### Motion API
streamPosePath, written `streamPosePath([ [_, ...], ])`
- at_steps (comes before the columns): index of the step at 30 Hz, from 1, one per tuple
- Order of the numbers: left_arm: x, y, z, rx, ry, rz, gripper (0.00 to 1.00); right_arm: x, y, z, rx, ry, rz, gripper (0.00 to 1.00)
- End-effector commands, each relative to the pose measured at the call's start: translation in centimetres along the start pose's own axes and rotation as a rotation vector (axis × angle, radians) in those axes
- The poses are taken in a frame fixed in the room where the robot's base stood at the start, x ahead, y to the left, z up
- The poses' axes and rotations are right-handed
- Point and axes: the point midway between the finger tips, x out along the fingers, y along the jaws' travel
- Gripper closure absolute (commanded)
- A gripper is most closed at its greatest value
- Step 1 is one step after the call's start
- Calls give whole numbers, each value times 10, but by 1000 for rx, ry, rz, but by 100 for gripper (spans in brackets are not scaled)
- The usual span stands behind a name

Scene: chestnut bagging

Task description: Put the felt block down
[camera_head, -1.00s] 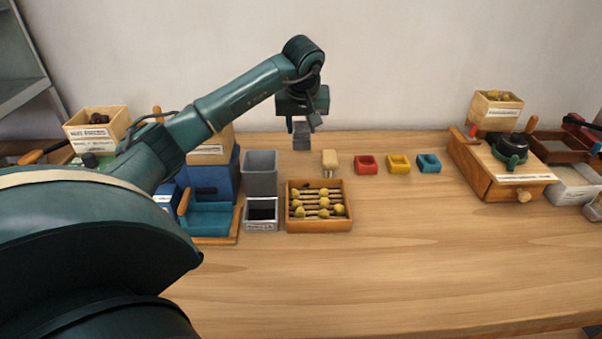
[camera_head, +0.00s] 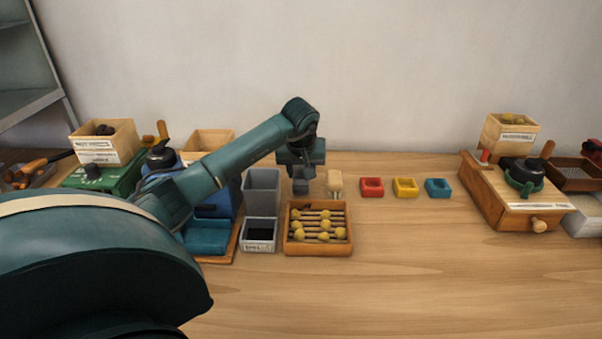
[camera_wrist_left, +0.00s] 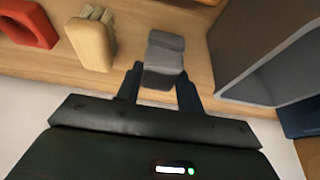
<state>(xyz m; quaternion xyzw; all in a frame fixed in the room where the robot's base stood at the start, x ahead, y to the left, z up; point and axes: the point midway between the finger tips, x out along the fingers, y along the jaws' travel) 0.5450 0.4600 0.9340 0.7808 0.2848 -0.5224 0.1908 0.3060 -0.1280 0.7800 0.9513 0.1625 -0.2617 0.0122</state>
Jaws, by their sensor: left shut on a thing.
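The grey felt block (camera_wrist_left: 164,55) is between the fingers of my left gripper (camera_wrist_left: 160,85) in the left wrist view. The gripper is shut on it. In the head view my left gripper (camera_head: 300,178) points down at the back of the table, between a tall grey bin and a pale wooden brush. The block (camera_head: 301,186) shows only in small part there, low and close to the tabletop. I cannot tell whether it touches the wood. My right gripper is in neither view.
The tall grey bin (camera_head: 262,188) stands close on the left, the pale brush (camera_head: 335,183) close on the right. Red (camera_head: 372,187), yellow (camera_head: 405,188) and blue (camera_head: 438,188) cups stand further right. The wooden bead tray (camera_head: 318,248) is in front. The front right tabletop is clear.

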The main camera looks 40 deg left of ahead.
Motion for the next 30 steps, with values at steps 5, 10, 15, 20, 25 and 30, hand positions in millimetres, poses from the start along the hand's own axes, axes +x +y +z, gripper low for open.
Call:
streamPosePath([
  [5, 10, 0, 4, 0, 2, 1, 92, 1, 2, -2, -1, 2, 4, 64],
  [10, 10, 0, 4, 0, 2, 0, 92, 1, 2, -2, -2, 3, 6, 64],
  [15, 12, 0, 5, 0, 1, 0, 58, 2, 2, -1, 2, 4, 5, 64],
  [20, 13, 0, 5, 0, 0, 0, 44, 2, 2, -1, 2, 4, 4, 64],
  [25, 13, 0, 5, 0, 0, 0, 41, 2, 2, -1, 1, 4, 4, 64],
  [30, 9, 0, 4, 0, 0, 1, 41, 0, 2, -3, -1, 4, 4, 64],
])
